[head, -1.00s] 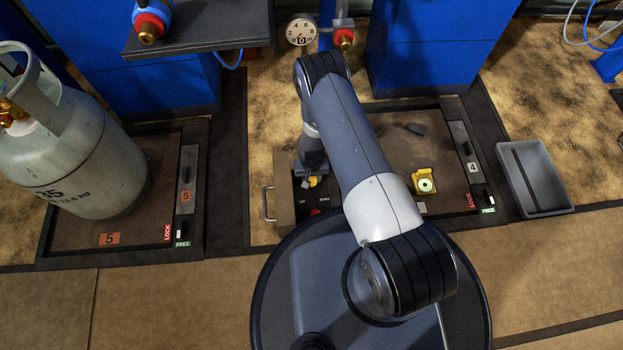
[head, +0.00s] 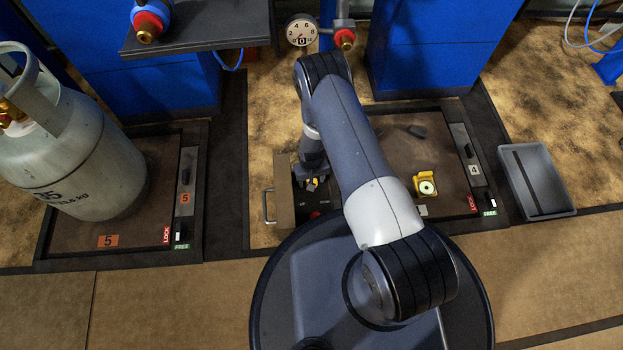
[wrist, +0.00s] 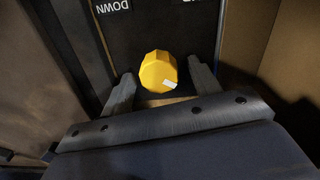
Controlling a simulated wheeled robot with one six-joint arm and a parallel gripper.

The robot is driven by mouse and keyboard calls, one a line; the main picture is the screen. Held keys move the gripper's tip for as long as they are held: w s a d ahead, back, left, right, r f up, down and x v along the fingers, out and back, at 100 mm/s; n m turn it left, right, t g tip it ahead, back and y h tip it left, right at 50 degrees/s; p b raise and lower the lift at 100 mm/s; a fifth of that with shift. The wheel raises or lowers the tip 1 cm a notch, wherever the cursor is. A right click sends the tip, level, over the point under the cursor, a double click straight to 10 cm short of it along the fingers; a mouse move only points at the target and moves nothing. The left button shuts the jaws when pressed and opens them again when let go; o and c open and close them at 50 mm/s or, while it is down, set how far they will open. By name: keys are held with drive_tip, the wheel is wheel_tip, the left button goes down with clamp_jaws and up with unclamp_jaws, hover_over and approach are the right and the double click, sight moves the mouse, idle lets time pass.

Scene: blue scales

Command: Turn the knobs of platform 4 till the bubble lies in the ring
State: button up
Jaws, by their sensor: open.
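Platform 4 (head: 385,150) is a brown plate in a dark frame, with a "4" label and a LOCK/FREE slide on its right side. A yellow bubble level (head: 426,185) sits on it; the bubble's place in the ring is too small to tell. A yellow knob (wrist: 158,71) with a white mark stands on a dark panel lettered "DOWN" in the wrist view. My gripper (wrist: 160,90) is open, with one finger on each side of the knob; I cannot tell whether they touch it. In the head view, my arm hides part of the platform and panel.
A brown box with a handle (head: 269,205) stands left of the panel. A grey gas cylinder (head: 75,150) stands on platform 5 (head: 75,235) at the left. A grey tray (head: 562,195) lies at the right. A dark shelf (head: 205,30) and blue cabinets stand behind.

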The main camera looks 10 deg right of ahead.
wheel_tip(320, 180, up, 11)
drive_tip(key=p, duration=0.4)
drive_tip(key=shift+p, duration=0.4)
drive_tip(key=shift+f, duration=0.2)
wheel_tip(320, 180, down, 11)
drive_tip(key=b, duration=0.5)
drive_tip(key=shift+f, duration=0.15)
drive_tip(key=shift+r+m, duration=0.3)
drive_tip(key=shift+r, duration=0.05)
drive_tip(key=shift+m+p, duration=0.6)
drive_tip(key=shift+m, duration=0.2)
